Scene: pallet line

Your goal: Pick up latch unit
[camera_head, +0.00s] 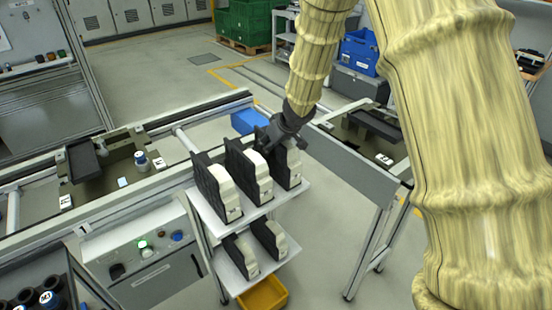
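Three latch units with black backs and white fronts stand upright side by side on the top shelf of a small rack: a left one (217,189), a middle one (249,173) and a right one (287,168). Two more, a left one (242,255) and a right one (269,238), stand on the lower shelf. My gripper (270,140) is dark and points down at the top of the right unit on the upper shelf. It overlaps that unit's upper edge in the picture. Its fingertips are partly hidden against the black backs, so contact and opening cannot be told.
The rack's top shelf (217,220) stands against a conveyor line with metal rails (110,203). A yellow bin (263,293) sits below the rack. A blue box (249,120) is behind the units. A control box with buttons (150,262) is at left.

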